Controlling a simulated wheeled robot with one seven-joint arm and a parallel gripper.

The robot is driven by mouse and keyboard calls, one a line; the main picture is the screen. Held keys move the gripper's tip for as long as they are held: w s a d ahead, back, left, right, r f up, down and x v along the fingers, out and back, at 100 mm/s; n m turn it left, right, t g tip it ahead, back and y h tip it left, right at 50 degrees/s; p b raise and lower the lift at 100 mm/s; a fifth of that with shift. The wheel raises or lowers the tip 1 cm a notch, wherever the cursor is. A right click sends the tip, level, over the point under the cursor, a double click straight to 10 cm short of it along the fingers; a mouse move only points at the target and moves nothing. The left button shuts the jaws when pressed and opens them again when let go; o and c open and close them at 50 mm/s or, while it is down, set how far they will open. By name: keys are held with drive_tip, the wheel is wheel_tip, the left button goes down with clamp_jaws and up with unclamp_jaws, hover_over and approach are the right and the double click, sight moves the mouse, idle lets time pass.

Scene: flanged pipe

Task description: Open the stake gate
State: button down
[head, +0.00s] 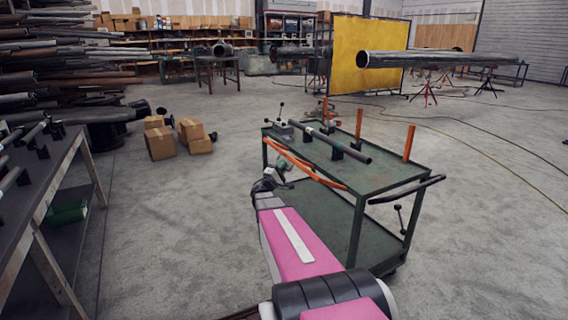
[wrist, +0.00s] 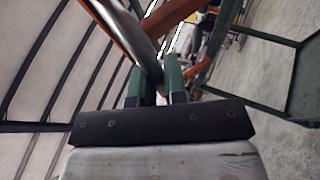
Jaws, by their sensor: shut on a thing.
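The green cart (head: 385,170) stands right of centre, with upright orange stakes on its far side. The stake gate (head: 303,160), long orange bars, runs along the cart's near left side; its bars also show in the wrist view (wrist: 72,50). My gripper (head: 282,167) is at the gate's side, low and left of the cart top. In the wrist view its green fingers (wrist: 158,82) are closed around a dark round bar (wrist: 128,32) that runs up to the left between the orange bars. How this bar joins the gate is hidden.
A dark pipe (head: 340,148) rests in holders on the cart top. A workbench (head: 45,190) stands at left, with cardboard boxes (head: 165,140) behind. A large pipe (head: 430,60) lies on stands at the back right. The floor between bench and cart is clear.

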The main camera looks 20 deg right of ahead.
drive_tip(key=shift+a+f, duration=0.1)
drive_tip(key=shift+f, duration=0.35)
drive_tip(key=c, duration=1.2)
unclamp_jaws()
drive_tip(key=v, duration=1.1)
drive_tip(key=shift+c, duration=0.2)
